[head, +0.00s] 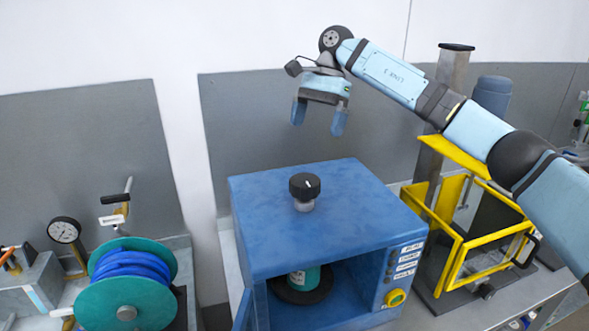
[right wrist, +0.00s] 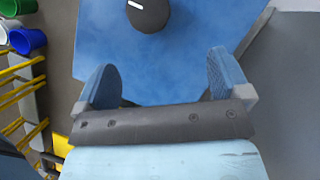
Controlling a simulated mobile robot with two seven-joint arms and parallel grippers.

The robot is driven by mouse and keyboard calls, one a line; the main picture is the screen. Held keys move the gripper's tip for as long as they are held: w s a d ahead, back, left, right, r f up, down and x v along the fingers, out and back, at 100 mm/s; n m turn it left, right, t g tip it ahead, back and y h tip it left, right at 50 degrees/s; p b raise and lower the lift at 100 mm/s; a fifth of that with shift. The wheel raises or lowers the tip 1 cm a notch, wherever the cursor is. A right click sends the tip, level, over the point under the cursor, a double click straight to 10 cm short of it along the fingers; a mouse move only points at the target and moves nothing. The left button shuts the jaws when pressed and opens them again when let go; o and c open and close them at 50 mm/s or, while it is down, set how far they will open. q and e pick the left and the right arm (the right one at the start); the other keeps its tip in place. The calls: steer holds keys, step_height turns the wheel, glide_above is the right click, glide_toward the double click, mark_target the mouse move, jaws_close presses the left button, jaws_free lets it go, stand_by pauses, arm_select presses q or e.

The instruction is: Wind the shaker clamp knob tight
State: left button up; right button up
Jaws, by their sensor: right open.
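The black clamp knob (head: 305,186) with a white mark stands on a grey stem on top of the blue shaker box (head: 262,228). It also shows at the top of the right wrist view (right wrist: 148,14). Inside the box's open front, a green container (head: 304,279) sits on a dark round plate (head: 283,294). My right gripper (head: 319,128) is open and empty, with blue fingers pointing down, above the box and apart from the knob. In the right wrist view my right gripper (right wrist: 161,82) has its fingers spread wide. My left gripper is not in view.
A green reel with blue hose (head: 130,272) and a pressure gauge (head: 64,231) stand at the left. A yellow guard frame (head: 462,245) with a grey column (head: 437,150) stands close to the box's right. Buttons (head: 395,297) are on the box front. The box top around the knob is clear.

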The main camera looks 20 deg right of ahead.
mark_target(305, 180)
steer(key=p+x, duration=0.1)
steer(key=x, duration=0.2)
steer(key=s+p+x, duration=0.1)
steer(key=x, duration=0.3)
steer(key=s+p+x, duration=0.1)
steer(key=x, duration=0.3)
steer(key=shift+s+a+r+p, duration=0.15)
steer(key=shift+p, duration=0.25)
steer(key=shift+s+a+f, duration=0.15)
steer(key=shift+f, duration=0.65)
steer(key=shift+a, duration=0.1)
steer(key=c, duration=0.9)
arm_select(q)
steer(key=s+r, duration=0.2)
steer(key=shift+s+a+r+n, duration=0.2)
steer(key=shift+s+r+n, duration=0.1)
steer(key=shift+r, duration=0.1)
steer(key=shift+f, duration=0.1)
